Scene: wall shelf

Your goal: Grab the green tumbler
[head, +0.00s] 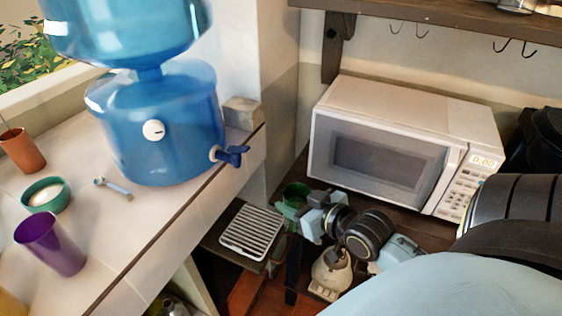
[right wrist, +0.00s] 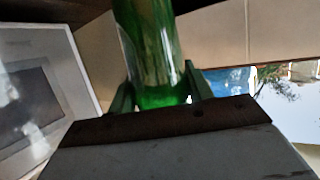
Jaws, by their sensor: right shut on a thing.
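The green tumbler (head: 294,198) is at the lower middle of the head view, in front of the microwave's left end and partly hidden by my right gripper. My right gripper (head: 304,212) is shut on it. In the right wrist view, the translucent green tumbler (right wrist: 150,50) stands between the two fingers (right wrist: 160,92), which touch its sides near one end. I cannot tell whether the tumbler rests on the shelf or is held just above it. My left gripper is not in view.
A white microwave (head: 385,145) stands close behind my right arm. A slatted rack (head: 252,231) lies left of the gripper. The counter at left holds a blue water dispenser (head: 155,120), a purple cup (head: 50,244), a green bowl (head: 46,195) and a brown cup (head: 22,150).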

